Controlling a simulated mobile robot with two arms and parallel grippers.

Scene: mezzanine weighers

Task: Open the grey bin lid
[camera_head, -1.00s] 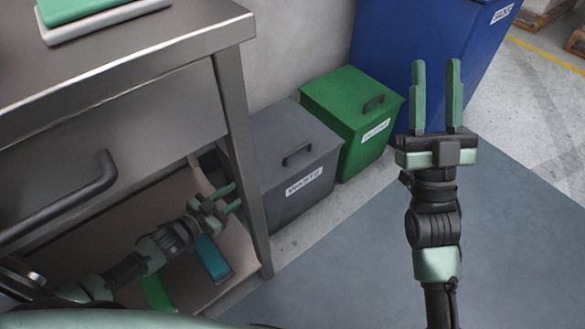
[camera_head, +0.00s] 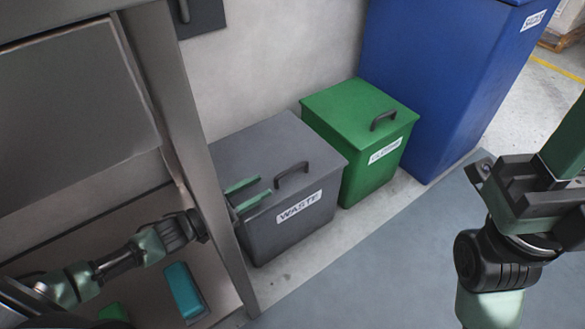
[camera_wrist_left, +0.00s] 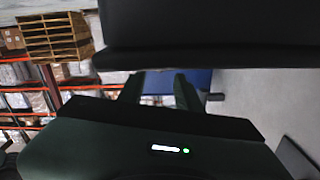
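The grey bin (camera_head: 262,150), labelled WASTE, stands on the floor right of the steel table's leg.
A green bin (camera_head: 358,110) with a shut lid stands right beside the grey one, and a tall blue bin (camera_head: 440,80) behind it. The steel table's leg (camera_head: 190,140) crosses in front of my left wrist. A teal item (camera_head: 184,291) lies on the table's lower shelf.

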